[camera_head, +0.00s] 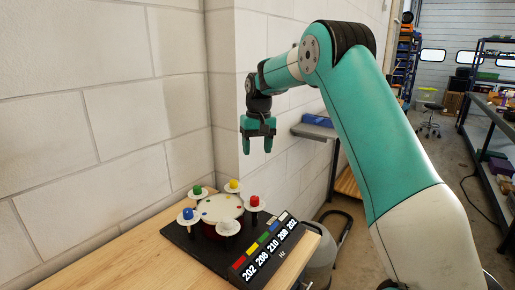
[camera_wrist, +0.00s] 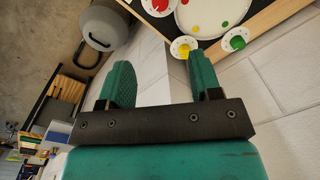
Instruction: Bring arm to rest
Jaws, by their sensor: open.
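My arm (camera_head: 385,130) is raised and bent, its forearm reaching left. My gripper (camera_head: 257,148) hangs from its end with the fingers pointing down, open and empty. It is above and behind the drum board, clear of it, near the wall corner. In the wrist view my gripper (camera_wrist: 158,64) shows two green fingers apart with nothing between them.
A black board (camera_head: 190,247) on the wooden bench (camera_head: 125,270) holds a round drum (camera_head: 221,207) with blue, green, yellow and red knobs around it. Numbered colour labels line its front. Pale block walls (camera_head: 100,110) stand close behind. A wall shelf (camera_head: 313,131) is right of my gripper.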

